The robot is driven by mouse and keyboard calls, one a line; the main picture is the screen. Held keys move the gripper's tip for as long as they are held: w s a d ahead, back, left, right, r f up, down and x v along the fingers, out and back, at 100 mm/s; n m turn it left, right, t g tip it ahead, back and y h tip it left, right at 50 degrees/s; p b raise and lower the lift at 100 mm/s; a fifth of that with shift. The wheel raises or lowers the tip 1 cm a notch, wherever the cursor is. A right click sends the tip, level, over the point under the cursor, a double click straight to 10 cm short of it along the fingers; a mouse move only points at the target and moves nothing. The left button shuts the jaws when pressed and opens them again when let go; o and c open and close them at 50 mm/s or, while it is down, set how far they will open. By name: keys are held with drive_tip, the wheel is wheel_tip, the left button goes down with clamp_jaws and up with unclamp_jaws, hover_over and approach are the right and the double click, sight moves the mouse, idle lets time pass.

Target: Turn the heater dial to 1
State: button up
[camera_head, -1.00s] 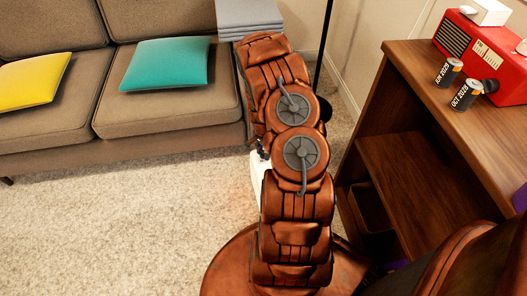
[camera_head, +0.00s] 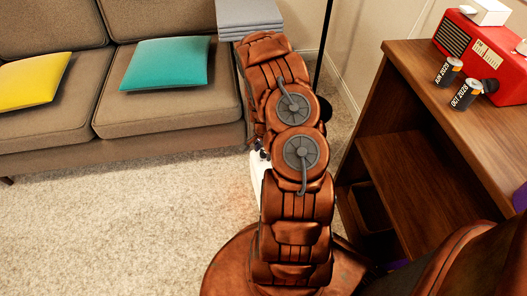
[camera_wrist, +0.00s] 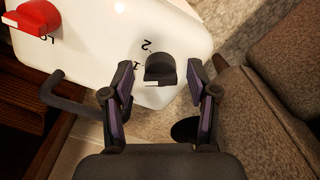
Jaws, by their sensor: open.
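The white heater (camera_wrist: 100,50) fills the upper left of the wrist view. In the head view only a slim white part of it (camera_head: 257,172) shows beside my arm. On its top is a black dial (camera_wrist: 160,66) with a white mark on its lower left edge. The printed numbers 1 and 2 lie to the left and upper left of the dial. A red knob (camera_wrist: 34,17) with "Lo" printed by it is at the upper left. My gripper (camera_wrist: 159,72) is open, with one finger on each side of the black dial and gaps showing.
A dark bent handle (camera_wrist: 65,95) stands out from the heater near the left finger. A sofa (camera_head: 110,70) with cushions stands beyond. Carpet (camera_head: 120,220) is clear at left.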

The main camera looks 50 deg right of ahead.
drive_tip(key=shift+r, duration=0.1)
wheel_tip(320, 180, up, 12)
idle(0.8)
idle(0.4)
